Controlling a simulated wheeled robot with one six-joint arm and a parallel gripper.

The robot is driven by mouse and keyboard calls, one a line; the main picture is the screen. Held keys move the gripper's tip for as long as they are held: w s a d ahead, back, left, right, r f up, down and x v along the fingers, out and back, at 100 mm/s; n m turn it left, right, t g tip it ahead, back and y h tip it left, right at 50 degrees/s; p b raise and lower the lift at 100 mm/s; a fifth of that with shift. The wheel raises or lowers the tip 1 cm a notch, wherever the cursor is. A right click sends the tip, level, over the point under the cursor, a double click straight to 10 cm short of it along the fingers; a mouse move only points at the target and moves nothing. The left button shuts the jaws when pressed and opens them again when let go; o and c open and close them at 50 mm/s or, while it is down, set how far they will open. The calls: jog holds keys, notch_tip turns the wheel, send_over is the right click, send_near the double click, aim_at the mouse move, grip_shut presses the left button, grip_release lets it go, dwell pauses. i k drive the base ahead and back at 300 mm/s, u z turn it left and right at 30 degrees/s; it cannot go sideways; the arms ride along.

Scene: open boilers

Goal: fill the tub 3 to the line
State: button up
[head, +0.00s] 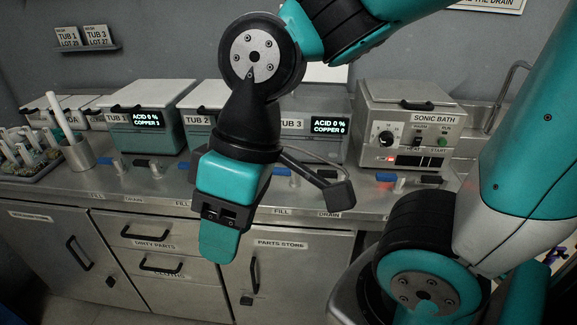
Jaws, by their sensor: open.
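Tub 3 (290,125) stands on the steel bench, partly hidden behind my arm. Its display (328,126) reads acid 0 %, copper 0. Its inside, liquid level and line are not visible. A blue-handled valve (280,170) sits in front of it, above a FILL label (281,211). My gripper (275,208) is open and appears empty, in front of the bench edge. I cannot tell its exact distance from the valves.
Tub 1 (148,130) and tub 2 (198,122) stand to the left, with similar valves in front. The sonic bath (410,115) is at the right. A metal beaker (76,153) and a rack of parts (28,160) are far left. Cabinets and drawers (165,240) front the bench.

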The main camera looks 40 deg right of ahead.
aim_at(286, 171)
jog(key=u, duration=0.55)
jog(key=k, duration=0.6)
jog(key=u, duration=0.6)
jog(key=i, duration=0.6)
jog(key=z, duration=0.7)
jog(key=i, duration=0.4)
jog(key=z, duration=0.45)
